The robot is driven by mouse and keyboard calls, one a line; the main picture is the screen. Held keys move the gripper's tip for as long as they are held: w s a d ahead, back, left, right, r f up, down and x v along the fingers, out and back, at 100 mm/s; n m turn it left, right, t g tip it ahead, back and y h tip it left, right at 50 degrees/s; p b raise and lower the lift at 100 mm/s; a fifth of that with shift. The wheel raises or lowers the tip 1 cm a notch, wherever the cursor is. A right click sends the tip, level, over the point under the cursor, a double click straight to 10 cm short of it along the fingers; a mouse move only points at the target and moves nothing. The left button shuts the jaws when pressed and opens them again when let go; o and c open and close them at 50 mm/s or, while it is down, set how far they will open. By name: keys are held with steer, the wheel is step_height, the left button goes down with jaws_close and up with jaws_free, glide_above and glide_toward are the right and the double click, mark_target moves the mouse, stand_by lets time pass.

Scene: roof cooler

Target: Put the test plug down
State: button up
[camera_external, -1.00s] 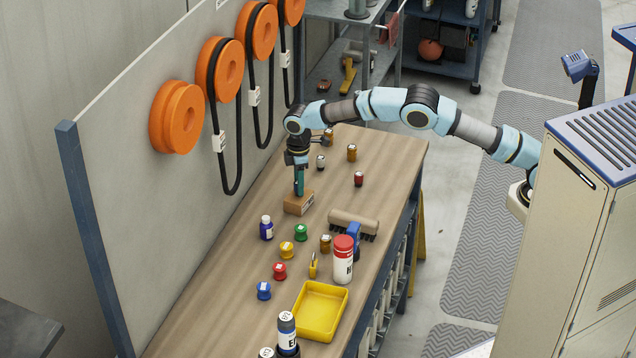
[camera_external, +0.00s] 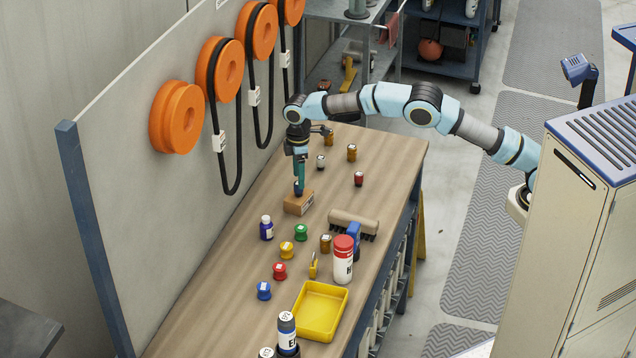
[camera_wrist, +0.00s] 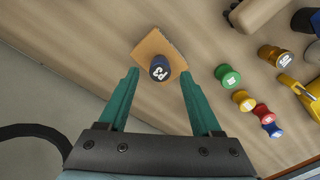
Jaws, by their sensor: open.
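The test plug, dark with a blue-black top and a white marking (camera_wrist: 160,68), is upright at the tan block (camera_wrist: 150,48). In the external view the plug's dark top (camera_external: 298,189) shows at the block (camera_external: 300,204), near the back panel. I cannot tell how deep it sits in the block. My gripper (camera_wrist: 159,74) is open, with one green finger on either side of the plug and a gap to each. In the external view my gripper (camera_external: 300,183) points down just above the block.
Green (camera_external: 301,232), yellow (camera_external: 287,249), red (camera_external: 279,271) and blue (camera_external: 264,290) small pots and a purple bottle (camera_external: 266,228) stand nearby. A brush (camera_external: 353,224), red-capped canister (camera_external: 343,262) and yellow tray (camera_external: 321,311) lie farther off.

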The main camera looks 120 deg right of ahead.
step_height(320, 180, up, 8)
steer(key=b, duration=0.2)
steer(key=s+a, duration=0.2)
steer(key=a, duration=1)
steer(key=s+a, duration=0.2)
steer(key=a, duration=0.9)
steer(key=s+a+f, duration=0.3)
steer(key=s+a, duration=0.6)
steer(key=s, duration=0.1)
steer(key=s+a+f+n+t, duration=0.1)
steer(key=s+a+f, duration=0.2)
steer(key=s+a, duration=0.7)
steer(key=shift+s+a+f+t, duration=0.2)
steer(key=shift+s+t, duration=0.1)
steer(key=shift+s, duration=0.4)
steer(key=shift+r+p, duration=0.1)
steer(key=shift+p, duration=0.2)
step_height(320, 180, up, 12)
steer(key=p, duration=1.1)
steer(key=shift+f, duration=0.25)
